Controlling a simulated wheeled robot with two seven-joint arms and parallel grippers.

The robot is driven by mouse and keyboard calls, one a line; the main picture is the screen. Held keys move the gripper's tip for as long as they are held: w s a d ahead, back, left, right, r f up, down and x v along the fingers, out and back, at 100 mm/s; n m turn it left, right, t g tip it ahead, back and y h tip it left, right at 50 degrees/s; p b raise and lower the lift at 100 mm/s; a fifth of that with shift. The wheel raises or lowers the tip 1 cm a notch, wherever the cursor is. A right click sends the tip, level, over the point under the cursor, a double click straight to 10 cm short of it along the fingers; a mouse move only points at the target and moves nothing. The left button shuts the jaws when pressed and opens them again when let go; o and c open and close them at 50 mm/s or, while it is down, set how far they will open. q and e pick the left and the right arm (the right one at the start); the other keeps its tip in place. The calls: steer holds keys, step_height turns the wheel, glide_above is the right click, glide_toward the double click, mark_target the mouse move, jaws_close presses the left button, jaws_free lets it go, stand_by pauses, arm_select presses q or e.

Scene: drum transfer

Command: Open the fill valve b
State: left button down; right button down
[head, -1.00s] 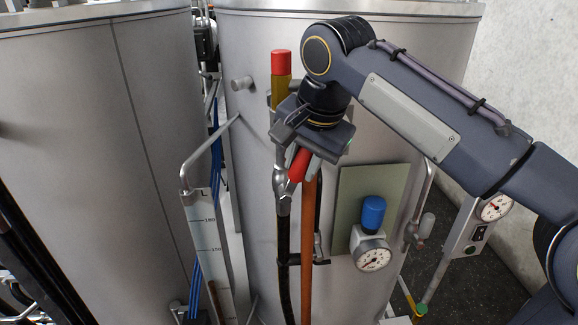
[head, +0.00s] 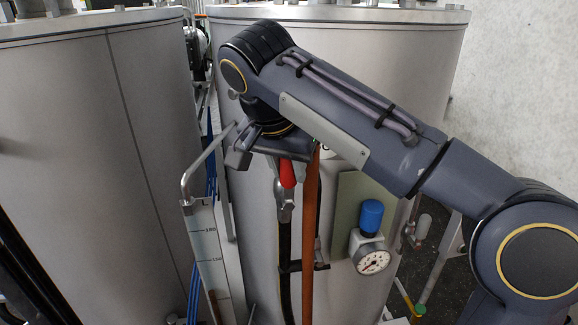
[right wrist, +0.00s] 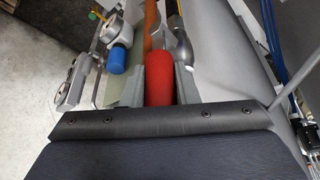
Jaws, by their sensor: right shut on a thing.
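A red valve handle (head: 287,173) sits on a metal valve body (head: 285,202) on the front of the right drum (head: 258,210). It points up, nearly in line with the black hose (head: 285,250) below. No label is readable to confirm the valve's letter. My right gripper (head: 283,158) is shut on the handle from above; its wrist hides the handle's top. In the right wrist view the red handle (right wrist: 159,78) lies between the two fingers of the right gripper (right wrist: 160,90). My left gripper is not in view.
A copper-coloured pipe (head: 310,235) runs close right of the valve. A gauge (head: 373,257) with a blue cap (head: 371,215) is further right. A bent grey pipe (head: 190,172) and a level scale (head: 208,250) stand left. Another large drum (head: 100,130) fills the left.

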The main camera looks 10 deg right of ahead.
steer(key=shift+f, duration=0.1)
steer(key=c, duration=1.1)
jaws_free()
steer(key=shift+a, duration=0.15)
steer(key=shift+v, duration=3.9)
